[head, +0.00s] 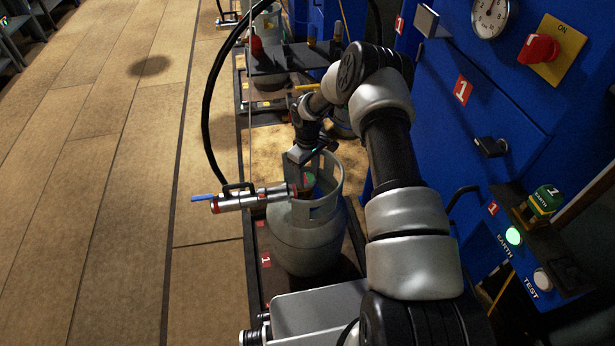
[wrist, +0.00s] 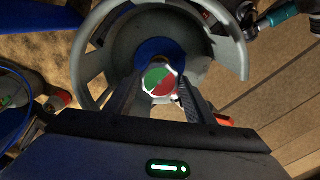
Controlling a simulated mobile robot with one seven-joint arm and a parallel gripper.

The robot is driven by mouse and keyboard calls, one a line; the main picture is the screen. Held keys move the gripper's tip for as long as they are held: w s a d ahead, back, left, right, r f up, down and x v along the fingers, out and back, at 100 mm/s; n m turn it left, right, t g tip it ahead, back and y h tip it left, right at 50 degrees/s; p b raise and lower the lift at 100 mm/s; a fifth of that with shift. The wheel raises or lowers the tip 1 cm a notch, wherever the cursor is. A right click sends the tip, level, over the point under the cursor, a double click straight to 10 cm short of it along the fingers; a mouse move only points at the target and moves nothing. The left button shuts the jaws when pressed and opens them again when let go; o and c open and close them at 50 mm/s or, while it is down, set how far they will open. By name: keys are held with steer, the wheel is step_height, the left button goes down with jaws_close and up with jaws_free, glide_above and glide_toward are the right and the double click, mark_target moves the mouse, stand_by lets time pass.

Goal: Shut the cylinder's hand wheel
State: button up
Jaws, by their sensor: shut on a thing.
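The grey gas cylinder (head: 305,240) stands upright on a dark platform in the head view, with an open collar around its top. Its hand wheel (wrist: 160,80), with a green and red top face, sits inside the collar and shows in the wrist view. My gripper (head: 308,165) reaches down into the collar from above. In the wrist view the two fingers of my gripper (wrist: 158,88) are on either side of the hand wheel, shut on it. The collar (wrist: 100,55) surrounds the fingers. The valve below the wheel is mostly hidden.
A silver coupling with a blue lever (head: 240,198) and a black hose (head: 207,110) sits left of the collar. A blue cabinet (head: 440,110) with a gauge and red switch (head: 538,48) stands at right. Another cylinder (head: 268,82) stands behind. The floor (head: 110,180) at left is clear.

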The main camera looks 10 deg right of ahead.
steer(key=o, duration=1)
steer(key=shift+o, duration=0.2)
step_height(320, 180, up, 18)
steer(key=p, duration=0.3)
steer(key=shift+f, duration=0.25)
step_height(320, 180, up, 12)
steer(key=t, duration=0.1)
glide_above(307, 178)
steer(key=s, duration=0.3)
steer(key=s+r+m+t+h, duration=0.1)
steer(key=s+r+m+t, duration=0.15)
steer(key=s+r, duration=0.9)
steer(key=s+r+m+t+y, duration=0.15)
steer(key=s+r, duration=0.25)
steer(key=s, duration=0.6)
steer(key=s+r+m+t+h, duration=0.1)
steer(key=s+r+m, duration=0.25)
steer(key=s, duration=0.55)
step_height(307, 178, up, 18)
steer(key=p, duration=1.8)
steer(key=shift+s+r, duration=0.25)
steer(key=shift+s, duration=0.15)
